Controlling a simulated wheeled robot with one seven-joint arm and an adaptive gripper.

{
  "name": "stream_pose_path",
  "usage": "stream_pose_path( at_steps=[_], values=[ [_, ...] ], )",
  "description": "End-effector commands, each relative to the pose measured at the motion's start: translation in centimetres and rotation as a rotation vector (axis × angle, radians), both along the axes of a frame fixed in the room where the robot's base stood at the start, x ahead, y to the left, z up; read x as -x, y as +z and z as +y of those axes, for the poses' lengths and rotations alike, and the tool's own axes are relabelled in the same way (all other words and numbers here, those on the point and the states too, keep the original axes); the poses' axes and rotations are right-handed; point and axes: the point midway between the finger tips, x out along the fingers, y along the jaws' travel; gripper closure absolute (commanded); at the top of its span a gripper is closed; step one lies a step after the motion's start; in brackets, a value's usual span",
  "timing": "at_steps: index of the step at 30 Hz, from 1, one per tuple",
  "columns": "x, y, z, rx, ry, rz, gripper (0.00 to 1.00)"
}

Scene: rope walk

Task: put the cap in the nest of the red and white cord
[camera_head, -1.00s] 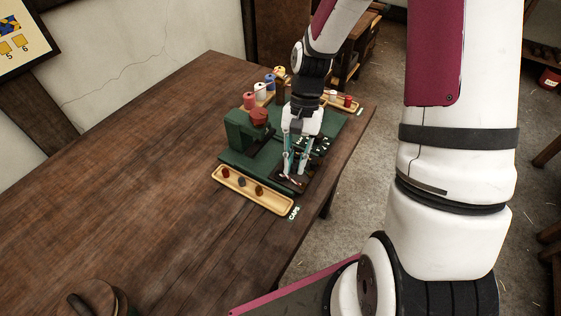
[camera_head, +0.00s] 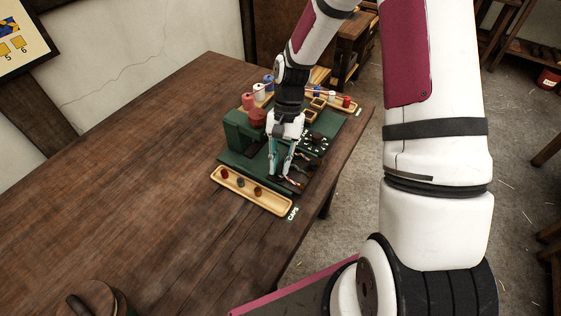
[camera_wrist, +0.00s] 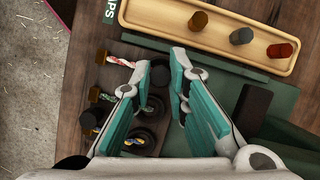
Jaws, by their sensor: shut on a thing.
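My gripper (camera_wrist: 172,72) is low over the dark part of the green bench fixture, its teal fingers shut on a small dark cap (camera_wrist: 161,76). The cap's underside is hidden, so I cannot tell whether it touches anything. The red and white cord (camera_wrist: 118,61) runs from a brown peg toward my left finger in the wrist view; its end is hidden there, and its nest is not clearly seen. In the head view the cord (camera_head: 292,182) shows just right of my gripper (camera_head: 279,177). Two dark round nests with coloured cord ends (camera_wrist: 155,106) (camera_wrist: 144,138) show between my fingers.
A wooden tray (camera_head: 240,196) marked CAPS holds a brown cap (camera_wrist: 198,21), a grey cap (camera_wrist: 241,36) and a red cap (camera_wrist: 280,50). A green block with a red knob (camera_head: 257,116) stands left of my gripper. Several spools stand behind.

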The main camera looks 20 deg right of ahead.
Motion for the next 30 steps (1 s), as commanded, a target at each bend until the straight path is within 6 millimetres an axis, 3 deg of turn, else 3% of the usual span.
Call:
stream_pose_path(
  at_steps=[13,14,16,26,30],
  values=[
    [0.0,-1.1,0.0,0.000,0.000,0.001,1.00],
    [0.0,-1.1,0.0,0.000,0.000,0.001,0.83],
    [0.0,-1.1,0.0,0.000,0.000,0.001,0.67],
    [0.0,-1.0,0.0,-0.001,0.000,0.001,0.65],
    [0.0,0.2,0.0,0.000,0.000,-0.001,0.65]
  ],
)
